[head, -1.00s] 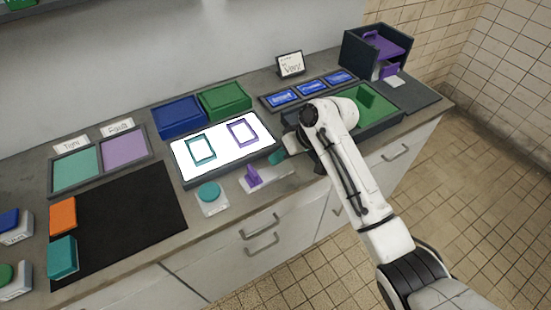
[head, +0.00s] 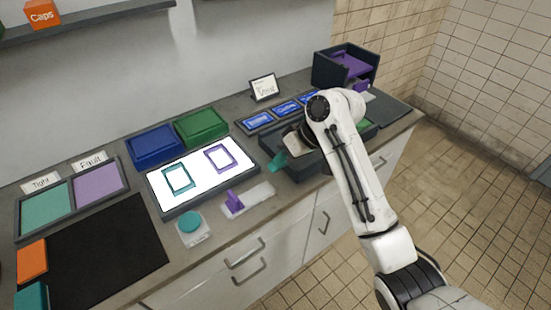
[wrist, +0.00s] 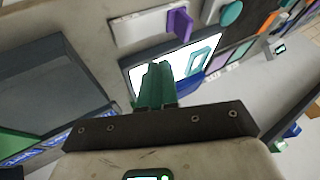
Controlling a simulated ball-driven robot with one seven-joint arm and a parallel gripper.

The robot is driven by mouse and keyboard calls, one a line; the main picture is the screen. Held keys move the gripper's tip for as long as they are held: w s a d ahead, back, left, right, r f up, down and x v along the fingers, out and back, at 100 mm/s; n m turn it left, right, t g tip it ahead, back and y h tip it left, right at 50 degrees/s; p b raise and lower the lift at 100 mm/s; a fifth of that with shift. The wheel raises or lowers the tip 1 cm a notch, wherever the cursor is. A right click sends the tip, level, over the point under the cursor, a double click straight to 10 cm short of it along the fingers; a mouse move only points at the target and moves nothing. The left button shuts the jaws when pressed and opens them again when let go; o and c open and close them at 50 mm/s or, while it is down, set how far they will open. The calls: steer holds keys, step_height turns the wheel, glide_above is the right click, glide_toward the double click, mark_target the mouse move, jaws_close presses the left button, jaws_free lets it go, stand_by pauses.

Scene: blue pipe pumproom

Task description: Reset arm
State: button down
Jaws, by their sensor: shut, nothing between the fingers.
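My gripper (head: 277,162) is at the end of my white arm in the head view. Its teal fingers are shut and empty, above the counter near the left front corner of the dark tray (head: 300,172). In the wrist view, my gripper (wrist: 156,84) shows its teal fingers together, with the lit white panel (wrist: 196,55) behind them. My arm covers much of the tray, which shows some green at its right side.
The lit panel (head: 240,177) has teal and purple frames on it. A purple lever (head: 236,200) and a teal button (head: 190,224) stand in front. Blue (head: 153,146) and green (head: 201,127) boxes stand behind. A purple-shelved rack (head: 347,68) is at the back right.

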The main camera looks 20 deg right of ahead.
steer(key=s+d+f+m+h, duration=0.1)
steer(key=s+f+m+h, duration=0.15)
steer(key=s+f, duration=1.2)
steer(key=s+d+m+h, duration=0.1)
steer(key=s+d, duration=0.2)
steer(key=s, duration=0.5)
steer(key=s+d+f+m+g+h, duration=0.1)
steer(key=s+d, duration=0.3)
steer(key=s, duration=0.4)
steer(key=s+d+m+h, duration=0.1)
steer(key=s+d+h, duration=0.1)
steer(key=s, duration=0.6)
steer(key=shift+d+f+g+h, duration=0.3)
steer(key=shift+d+h, duration=0.05)
steer(key=shift+d, duration=0.3)
